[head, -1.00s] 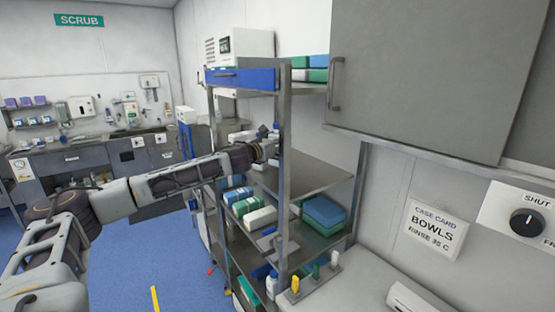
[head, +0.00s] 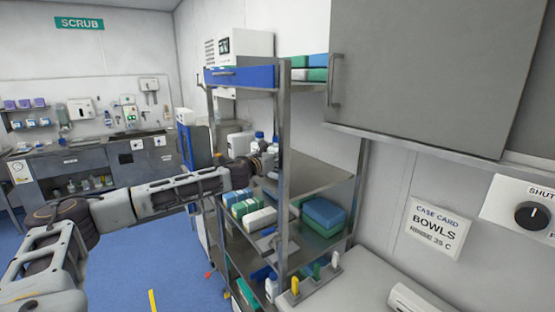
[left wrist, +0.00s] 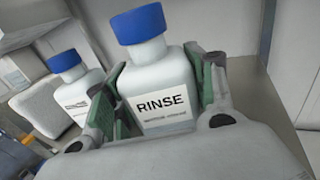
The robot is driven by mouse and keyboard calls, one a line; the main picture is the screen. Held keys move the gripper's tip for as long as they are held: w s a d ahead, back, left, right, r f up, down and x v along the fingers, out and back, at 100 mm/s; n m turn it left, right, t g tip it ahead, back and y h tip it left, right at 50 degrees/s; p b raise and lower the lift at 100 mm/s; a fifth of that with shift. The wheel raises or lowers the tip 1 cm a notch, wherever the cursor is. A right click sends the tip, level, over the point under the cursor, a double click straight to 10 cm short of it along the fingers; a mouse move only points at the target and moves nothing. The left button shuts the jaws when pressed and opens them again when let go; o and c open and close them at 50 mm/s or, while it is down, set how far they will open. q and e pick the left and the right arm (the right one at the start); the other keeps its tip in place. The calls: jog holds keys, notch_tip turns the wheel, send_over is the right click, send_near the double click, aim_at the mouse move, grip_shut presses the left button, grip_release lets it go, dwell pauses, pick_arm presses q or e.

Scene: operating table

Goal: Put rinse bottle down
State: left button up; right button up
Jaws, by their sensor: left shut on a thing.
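The rinse bottle (left wrist: 158,85), white with a blue cap and a RINSE label, stands between the green-padded fingers of my left gripper (left wrist: 160,95) in the left wrist view. It is nearly upright, leaning slightly in the picture. The gripper is shut on it. In the head view my left gripper (head: 268,162) is at the rack's middle shelf (head: 318,176), partly behind a metal post. Blue caps show just above it there. The bottle's base is hidden, so I cannot tell whether it touches the shelf. My right gripper is not in view.
A second white bottle (left wrist: 75,92) with a blue cap stands left of the rinse bottle. The rack's front post (head: 283,180) stands close to the gripper. The right part of the middle shelf is bare. Blue and green boxes (head: 322,212) lie on the shelf below.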

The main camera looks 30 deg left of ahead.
pick_arm(q)
jog(key=shift+f, duration=0.4)
jog(key=shift+f, duration=0.1)
jog(key=o, duration=1.5)
jog(key=shift+c, duration=0.2)
jog(key=shift+s, duration=0.15)
jog(key=s+b, duration=0.3)
jog(key=s, duration=0.8)
jog(key=shift+s, duration=0.4)
